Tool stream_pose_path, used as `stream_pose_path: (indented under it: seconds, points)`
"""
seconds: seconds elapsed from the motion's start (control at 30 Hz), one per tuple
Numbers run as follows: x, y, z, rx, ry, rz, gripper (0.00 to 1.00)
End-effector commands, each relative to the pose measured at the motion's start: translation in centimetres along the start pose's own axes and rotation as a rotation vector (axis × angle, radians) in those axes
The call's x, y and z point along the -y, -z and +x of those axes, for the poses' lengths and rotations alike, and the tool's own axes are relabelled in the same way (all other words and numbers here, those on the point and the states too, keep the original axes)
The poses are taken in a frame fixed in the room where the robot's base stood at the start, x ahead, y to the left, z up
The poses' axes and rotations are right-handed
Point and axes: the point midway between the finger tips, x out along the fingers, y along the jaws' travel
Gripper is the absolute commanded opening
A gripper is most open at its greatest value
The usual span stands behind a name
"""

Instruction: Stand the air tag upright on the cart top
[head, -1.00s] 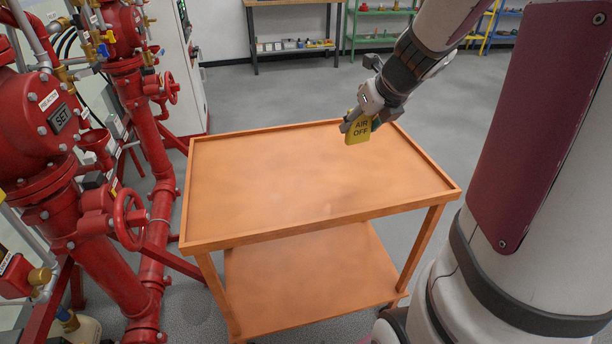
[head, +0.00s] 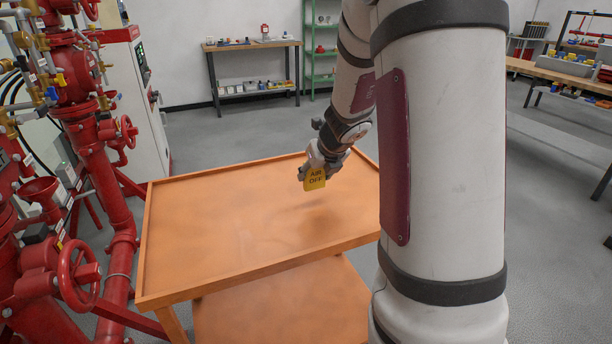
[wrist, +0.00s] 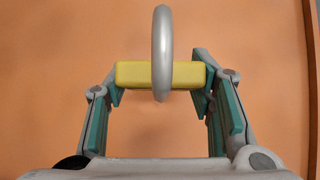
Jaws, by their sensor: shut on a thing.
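The yellow air tag (head: 314,180), lettered "AIR OFF", hangs upright below my gripper (head: 314,166) in the head view, over the right part of the orange cart top (head: 215,215). In the wrist view the tag (wrist: 135,75) is seen edge-on between the two teal-padded fingers of my gripper (wrist: 160,82), which is shut on it. A grey ring (wrist: 161,30) stands up from the tag toward the camera. A soft shadow lies on the cart top below, and the tag appears to be above the surface. The tag's exact height is hard to tell.
The cart top is bare, with a raised rim (head: 250,267) around it. A lower shelf (head: 290,305) is below. Red valve pipes with a handwheel (head: 78,275) stand close at the left. A workbench (head: 250,44) stands at the back.

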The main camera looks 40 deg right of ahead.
Motion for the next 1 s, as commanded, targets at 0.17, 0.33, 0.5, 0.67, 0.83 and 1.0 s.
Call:
stream_pose_path:
  seconds: [0.17, 0.33, 0.5, 0.67, 0.83, 1.0]
  points:
    - [0.2, -2.1, 1.8, 0.000, 0.000, -0.002, 0.17]
    - [0.3, -2.7, 2.3, 0.000, 0.000, -0.001, 0.17]
    - [0.3, -2.5, 3.7, -0.001, 0.000, 0.001, 0.17]
    - [0.3, -1.4, 5.3, 0.000, 0.000, 0.001, 0.17]
    - [0.3, -1.0, 5.7, 0.000, 0.000, 0.000, 0.17]
    - [0.3, -1.1, 5.6, 0.000, 0.000, -0.001, 0.17]
